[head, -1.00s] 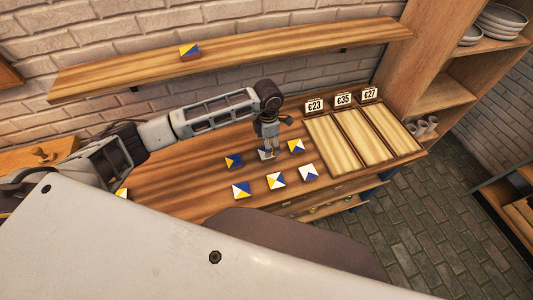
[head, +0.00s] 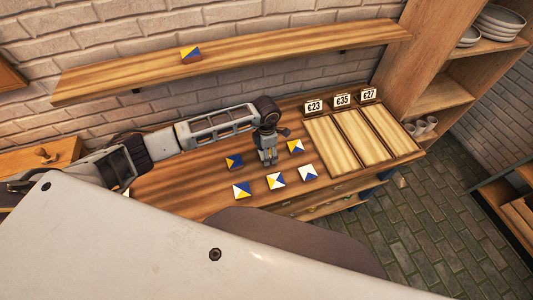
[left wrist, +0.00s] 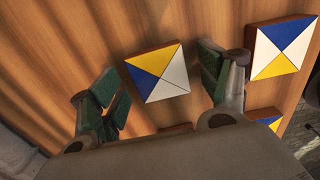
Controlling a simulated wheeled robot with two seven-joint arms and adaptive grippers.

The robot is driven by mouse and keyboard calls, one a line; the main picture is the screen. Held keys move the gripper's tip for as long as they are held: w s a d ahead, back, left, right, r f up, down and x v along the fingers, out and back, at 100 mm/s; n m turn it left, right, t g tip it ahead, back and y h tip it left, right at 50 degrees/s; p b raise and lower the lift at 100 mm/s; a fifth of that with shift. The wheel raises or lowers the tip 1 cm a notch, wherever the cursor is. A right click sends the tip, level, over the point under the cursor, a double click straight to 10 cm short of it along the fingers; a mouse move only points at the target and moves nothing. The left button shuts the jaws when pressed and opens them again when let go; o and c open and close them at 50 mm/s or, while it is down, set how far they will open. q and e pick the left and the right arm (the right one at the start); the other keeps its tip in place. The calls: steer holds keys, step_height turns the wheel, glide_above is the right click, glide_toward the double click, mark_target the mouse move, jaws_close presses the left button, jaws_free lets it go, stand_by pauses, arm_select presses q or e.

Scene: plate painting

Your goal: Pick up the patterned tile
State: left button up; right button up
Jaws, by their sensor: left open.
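My left gripper (head: 268,160) is open above the table, fingers pointing down. In the left wrist view, a square patterned tile (left wrist: 158,72) with blue, yellow and white triangles lies between the spread fingers of this gripper (left wrist: 160,75). I cannot tell whether the fingers touch it. In the head view the fingers hide that tile. Other patterned tiles lie around it: a blue and yellow one (head: 234,161) to the left, one (head: 295,146) to the right, and a front row of three (head: 276,180). My right gripper is not in view.
Pale wooden panels (head: 362,136) with price cards (head: 343,100) lie at the table's right end. The table's left part (head: 180,185) is mostly clear. A cabinet (head: 440,95) holds plates and cups.

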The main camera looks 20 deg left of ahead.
arm_select(q)
steer(key=shift+f, duration=0.1)
stand_by(0.4)
steer(key=c, duration=1.2)
